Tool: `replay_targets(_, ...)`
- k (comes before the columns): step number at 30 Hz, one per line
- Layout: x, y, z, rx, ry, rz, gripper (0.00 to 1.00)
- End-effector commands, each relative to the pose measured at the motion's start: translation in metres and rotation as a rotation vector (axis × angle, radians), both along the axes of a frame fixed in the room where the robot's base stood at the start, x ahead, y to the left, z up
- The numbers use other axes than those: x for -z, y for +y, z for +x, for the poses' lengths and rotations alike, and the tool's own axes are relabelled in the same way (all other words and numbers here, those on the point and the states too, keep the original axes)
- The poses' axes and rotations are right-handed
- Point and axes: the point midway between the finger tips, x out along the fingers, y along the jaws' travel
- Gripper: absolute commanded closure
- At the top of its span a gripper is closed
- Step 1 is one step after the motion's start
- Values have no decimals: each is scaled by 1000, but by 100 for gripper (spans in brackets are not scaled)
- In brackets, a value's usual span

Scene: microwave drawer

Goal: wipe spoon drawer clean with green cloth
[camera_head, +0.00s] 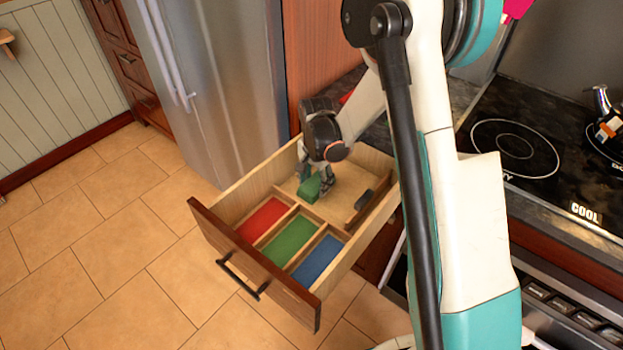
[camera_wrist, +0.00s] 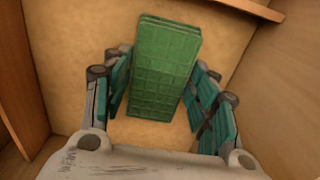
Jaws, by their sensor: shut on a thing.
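The wooden drawer (camera_head: 205,221) is pulled open. Its front part has red, green and blue floored compartments, and its rear part is a larger bare tan compartment. My gripper (camera_head: 316,184) reaches down into this rear part and is shut on the green cloth (camera_head: 309,189). In the wrist view the green cloth (camera_wrist: 163,65) looks like a thick folded block with a grid pattern, between the two teal-padded fingers of my gripper (camera_wrist: 160,98). The cloth is over the tan drawer floor; whether it touches the floor is hard to tell. No spoon can be made out.
A small dark item (camera_head: 363,199) lies in a narrow side slot at the drawer's right. A steel fridge (camera_head: 225,85) stands left of the drawer, and a black cooktop (camera_head: 545,135) lies to the right. The tiled floor (camera_head: 110,270) at the left is clear.

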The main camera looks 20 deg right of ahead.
Motion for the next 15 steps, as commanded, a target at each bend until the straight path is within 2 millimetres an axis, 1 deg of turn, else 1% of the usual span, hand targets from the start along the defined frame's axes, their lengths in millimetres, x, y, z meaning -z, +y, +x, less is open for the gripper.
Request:
replay_targets(8, 0, -5, -6, 0, 0, 0, 66)
replay_targets(15, 2, -13, -18, 0, 0, 0, 66)
